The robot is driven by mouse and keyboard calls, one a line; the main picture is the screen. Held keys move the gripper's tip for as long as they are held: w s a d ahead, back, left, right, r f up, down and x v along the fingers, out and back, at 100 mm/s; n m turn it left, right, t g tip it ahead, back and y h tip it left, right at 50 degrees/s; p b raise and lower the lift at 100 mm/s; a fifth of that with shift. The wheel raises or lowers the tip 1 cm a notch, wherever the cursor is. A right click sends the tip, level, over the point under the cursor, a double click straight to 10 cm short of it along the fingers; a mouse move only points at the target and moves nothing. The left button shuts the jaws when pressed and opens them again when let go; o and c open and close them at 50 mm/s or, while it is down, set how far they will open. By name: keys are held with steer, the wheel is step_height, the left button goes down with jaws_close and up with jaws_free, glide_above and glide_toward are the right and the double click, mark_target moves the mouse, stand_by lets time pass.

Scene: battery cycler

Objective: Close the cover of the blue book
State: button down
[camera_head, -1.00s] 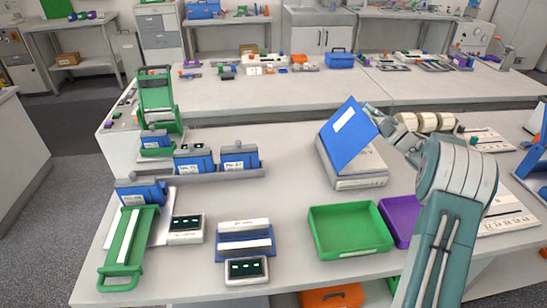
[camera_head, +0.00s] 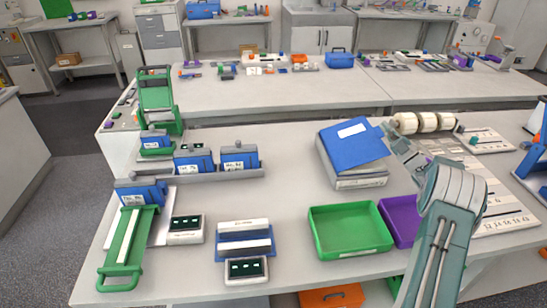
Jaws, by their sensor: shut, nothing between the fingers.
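The blue book (camera_head: 354,148) lies on the table right of centre. Its blue cover, with a white label, slants low over the thick pale page block (camera_head: 362,183). The cover's right corner juts past the pages, so it looks nearly down but not clearly flat. My gripper (camera_head: 386,128) is just right of the cover's upper right edge, at the end of my grey-teal arm. It is small in view and its fingers are hard to make out; it appears shut and empty. Whether it touches the cover I cannot tell.
A green tray (camera_head: 351,251) and a purple tray (camera_head: 399,237) stand in front of the book. White rolls (camera_head: 424,122) sit behind my gripper. Blue battery units (camera_head: 239,157) stand to the left.

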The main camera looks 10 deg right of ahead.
stand_by(0.3)
steer(key=a+r+m+t+h, duration=0.1)
steer(key=a+r+m+h, duration=0.3)
steer(key=r, duration=0.6)
steer(key=a+r+m+h, duration=0.35)
steer(key=r+h, duration=0.25)
steer(key=r, duration=0.4)
steer(key=s+a+r+m+g+h, duration=0.2)
steer(key=s+a+m+g+h, duration=0.25)
steer(key=s, duration=0.25)
steer(key=s+a+f+m+g+y, duration=0.1)
steer(key=s+a+f+g, duration=0.2)
steer(key=s, duration=0.9)
steer(key=s+a+f+m+g+y, duration=0.1)
steer(key=s+a+f+m+g, duration=0.1)
steer(key=s+a+f+g, duration=0.2)
steer(key=s+a+f+m+g+y, duration=0.1)
steer(key=s+a+f+g, duration=0.3)
steer(key=s+a+f, duration=0.5)
steer(key=s+a, duration=0.1)
steer(key=s, duration=0.9)
steer(key=shift+s+a, duration=0.15)
steer(key=shift+s, duration=0.15)
steer(key=shift+a, duration=0.15)
